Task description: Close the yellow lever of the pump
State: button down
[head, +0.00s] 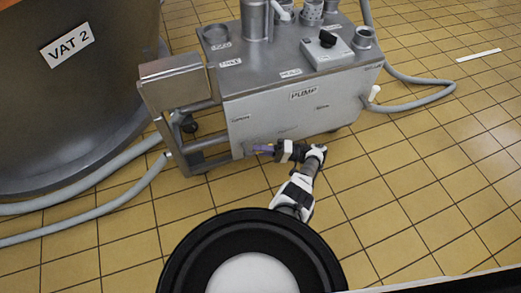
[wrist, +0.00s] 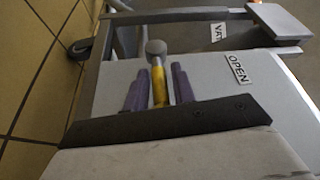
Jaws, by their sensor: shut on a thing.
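The pump (head: 272,117) is a grey metal cart with a "PUMP" label on its front panel. In the wrist view the yellow lever (wrist: 158,88) sticks out with a round grey knob (wrist: 155,47) at its end. The purple fingers of my gripper (wrist: 160,70) are on either side of the lever's yellow part, shut on it. An "OPEN" label (wrist: 238,69) is on the panel to the right of the lever. In the head view my gripper (head: 263,149) is at the lower front of the pump, and the lever is mostly hidden there.
The large vat marked "VAT 2" (head: 75,110) stands at the left. Grey hoses (head: 90,205) run along the floor at the left, and another (head: 425,105) curves at the right of the pump.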

jog(key=shift+w+d+r, duration=0.1)
jog(key=shift+w, duration=0.1)
jog(key=c, duration=1.5)
grip_release()
jog(key=shift+o, duration=0.6)
jog(key=shift+s, duration=0.1)
jog(key=shift+d, duration=0.15)
jog(key=d+b, duration=0.3)
jog(key=d, duration=0.4)
jog(key=shift+s+f, duration=0.4)
jog(key=shift+d, duration=0.1)
